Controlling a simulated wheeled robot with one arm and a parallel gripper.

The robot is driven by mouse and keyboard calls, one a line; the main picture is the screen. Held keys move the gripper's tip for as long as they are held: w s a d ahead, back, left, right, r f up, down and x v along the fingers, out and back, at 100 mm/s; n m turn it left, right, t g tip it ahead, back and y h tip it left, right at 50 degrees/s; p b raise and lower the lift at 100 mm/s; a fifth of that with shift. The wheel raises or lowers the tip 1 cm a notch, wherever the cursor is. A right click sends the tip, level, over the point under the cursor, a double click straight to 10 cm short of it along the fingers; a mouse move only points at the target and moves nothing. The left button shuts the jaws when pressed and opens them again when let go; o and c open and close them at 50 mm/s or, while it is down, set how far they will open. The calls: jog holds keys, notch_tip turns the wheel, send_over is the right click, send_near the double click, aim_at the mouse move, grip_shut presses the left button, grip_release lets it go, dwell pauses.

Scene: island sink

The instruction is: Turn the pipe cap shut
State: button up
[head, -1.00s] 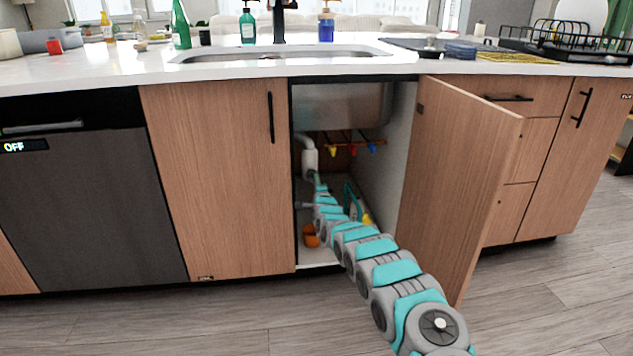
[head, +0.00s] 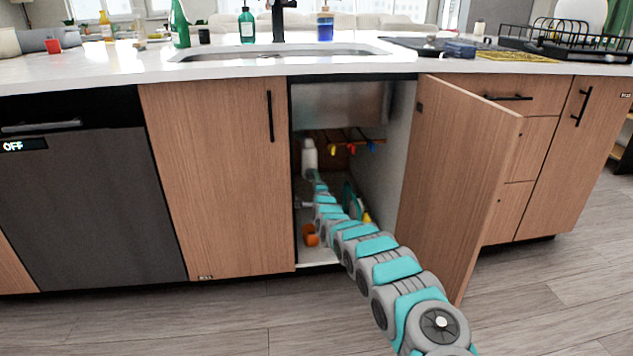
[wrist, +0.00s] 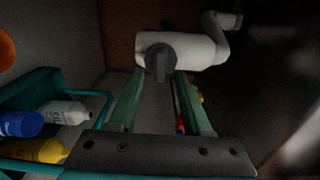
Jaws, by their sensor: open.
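The white drain pipe (wrist: 190,51) runs across the upper middle of the wrist view and bends up at the right. A dark grey round cap (wrist: 159,60) with a raised grip bar sits on the front of the pipe. My gripper (wrist: 162,78) is open, with its two green fingers pointing at the cap, one toward each side of it. I cannot tell whether the fingertips touch the cap. In the head view the white pipe (head: 309,156) shows inside the open cabinet, above the end of my arm. The cap cannot be made out there.
A teal caddy (wrist: 88,94) with several bottles stands at the left in the wrist view. An orange object (head: 311,236) is on the cabinet floor. The open cabinet door (head: 455,180) stands to the right of my arm. The sink basin (head: 340,103) hangs above.

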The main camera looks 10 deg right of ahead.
jog(key=s, duration=0.7)
jog(key=shift+s, duration=0.25)
jog(key=shift+d, duration=0.15)
jog(key=s+d+r+n+g+h, duration=0.3)
jog(key=s+d+r+n+g, duration=0.25)
jog(key=s+d, duration=0.3)
jog(key=s+d+r+n+g+h, duration=0.1)
jog(key=s+r+g, duration=0.15)
jog(key=s, duration=0.55)
jog(key=s+d+r+n+g, duration=0.1)
jog(key=s+d+r, duration=0.15)
jog(key=s, duration=0.45)
jog(key=s+a+n+g+y, duration=0.1)
jog(key=s+a+n+g, duration=0.2)
jog(key=s, duration=1.4)
jog(key=s+a+n+g+y+p, duration=0.1)
jog(key=s+a+n+g, duration=0.3)
jog(key=s, duration=1.3)
jog(key=s+a+n+g+y, duration=0.2)
jog(key=s+a, duration=0.5)
jog(key=s, duration=1)
jog(key=shift+s+r+n+g+p, duration=0.3)
jog(key=shift+s+r+n+g, duration=0.1)
jog(key=shift+n+g, duration=0.5)
